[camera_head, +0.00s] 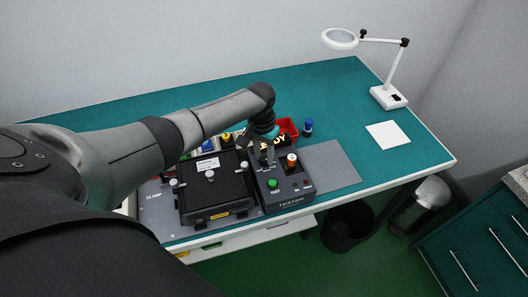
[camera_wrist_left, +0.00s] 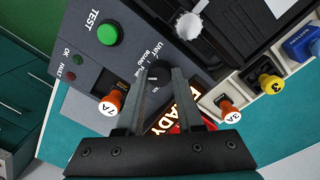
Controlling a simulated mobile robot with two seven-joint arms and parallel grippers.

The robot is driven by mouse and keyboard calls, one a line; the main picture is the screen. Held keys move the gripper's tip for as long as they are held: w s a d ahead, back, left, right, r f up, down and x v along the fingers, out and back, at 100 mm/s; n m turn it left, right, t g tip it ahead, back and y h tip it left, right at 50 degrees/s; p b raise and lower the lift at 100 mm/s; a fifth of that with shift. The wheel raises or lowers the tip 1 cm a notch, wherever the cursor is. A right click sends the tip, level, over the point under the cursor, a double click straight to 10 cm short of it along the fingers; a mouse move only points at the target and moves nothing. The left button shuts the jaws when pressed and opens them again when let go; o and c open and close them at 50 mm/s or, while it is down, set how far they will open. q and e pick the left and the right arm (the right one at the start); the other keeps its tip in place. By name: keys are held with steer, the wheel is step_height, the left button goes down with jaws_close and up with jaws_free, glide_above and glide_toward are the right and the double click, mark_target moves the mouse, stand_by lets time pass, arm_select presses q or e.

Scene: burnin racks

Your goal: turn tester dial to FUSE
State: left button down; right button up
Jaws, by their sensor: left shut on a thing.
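The tester (camera_head: 288,198) is a dark grey box with a green TEST button (camera_head: 272,183) and a lit READY sign. In the left wrist view its black dial (camera_wrist_left: 157,71) has labels beside it, including UNIT and BOARD; the FUSE label is small and hard to read. My left gripper (camera_wrist_left: 160,80) points down at the tester panel, with one finger on each side of the dial, shut on it. A small pale mark shows on the dial; its exact setting I cannot tell. In the head view the left gripper (camera_head: 264,156) mostly hides the dial. My right gripper is out of view.
An orange-capped 7A fuse (camera_wrist_left: 111,103) stands in the tester beside the fingers. An orange 3A plug (camera_wrist_left: 227,103) and a yellow one (camera_wrist_left: 270,84) stand in a pale rack. A black clamp fixture (camera_head: 215,190) adjoins the tester. The bench's right side is mostly clear.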

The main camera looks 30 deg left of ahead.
mark_target(262, 157)
arm_select(q)
steer(key=shift+w, duration=0.1)
steer(key=c, duration=0.5)
jaws_free()
steer(key=shift+c, duration=0.2)
steer(key=shift+r, duration=0.1)
step_height(262, 157, up, 15)
steer(key=p, duration=0.1)
steer(key=shift+a, duration=0.35)
